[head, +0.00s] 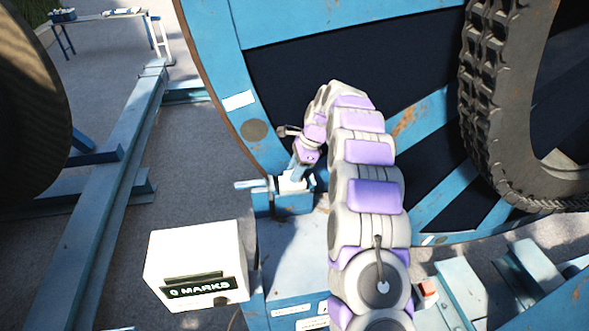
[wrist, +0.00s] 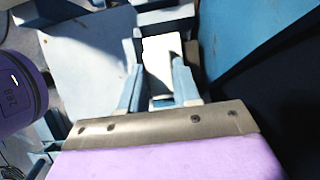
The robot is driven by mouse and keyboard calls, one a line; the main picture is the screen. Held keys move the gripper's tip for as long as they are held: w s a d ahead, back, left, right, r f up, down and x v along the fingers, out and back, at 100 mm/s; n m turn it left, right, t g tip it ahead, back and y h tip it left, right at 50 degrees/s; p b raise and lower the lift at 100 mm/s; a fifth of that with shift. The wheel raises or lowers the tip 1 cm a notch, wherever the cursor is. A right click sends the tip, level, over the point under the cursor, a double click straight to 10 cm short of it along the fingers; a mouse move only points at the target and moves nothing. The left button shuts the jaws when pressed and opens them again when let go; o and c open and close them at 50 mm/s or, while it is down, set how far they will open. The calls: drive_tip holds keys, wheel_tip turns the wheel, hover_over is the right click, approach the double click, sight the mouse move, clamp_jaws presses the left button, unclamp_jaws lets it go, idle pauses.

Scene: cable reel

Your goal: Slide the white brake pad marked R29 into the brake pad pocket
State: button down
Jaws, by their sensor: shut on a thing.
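My gripper (head: 297,172) is at the blue bracket beside the large blue reel. In the wrist view its two light-blue fingers (wrist: 158,92) are shut on a white block, the brake pad (wrist: 161,50). The pad also shows as a small white piece at the fingertips in the head view (head: 291,184). Its R29 marking cannot be read. The blue bracket (head: 287,204), which seems to hold the pocket, is right below and around the pad. The pocket opening is hidden, and I cannot tell how far the pad is inside it.
The blue reel (head: 222,62) rises close behind my gripper, with a black tyre (head: 482,110) at right. A white box reading "0 MARKS" (head: 197,258) stands at front left. A blue rail (head: 105,200) runs along the left. A table (head: 105,17) is far back on open paving.

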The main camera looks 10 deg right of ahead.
drive_tip(key=shift+f+p, duration=0.35)
drive_tip(key=shift+f, duration=0.05)
idle(0.9)
drive_tip(key=c, duration=0.7)
unclamp_jaws()
drive_tip(key=shift+c, duration=0.2)
drive_tip(key=shift+r, duration=0.15)
drive_tip(key=b+v, duration=0.1)
drive_tip(key=v, duration=1)
drive_tip(key=shift+d+r, duration=0.2)
drive_tip(key=shift+r, duration=0.15)
